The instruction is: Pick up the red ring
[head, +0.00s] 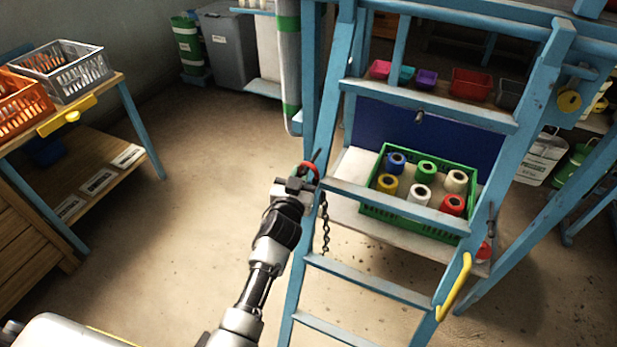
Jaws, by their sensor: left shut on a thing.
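The red ring (312,167) is small and shows at the tip of my left gripper (304,176), beside the left rail of the blue ladder (413,189). My left gripper is shut on the red ring, and its jaws hide part of it. A thin dark piece sticks up by the ring, and I cannot tell what it is. My right gripper is not in view.
A green crate (397,213) with several thread spools stands on a shelf behind the ladder. A chain (325,225) hangs beside the left rail. A wooden table (100,98) with an orange basket (18,106) and a grey basket (68,72) stands left. The floor between is clear.

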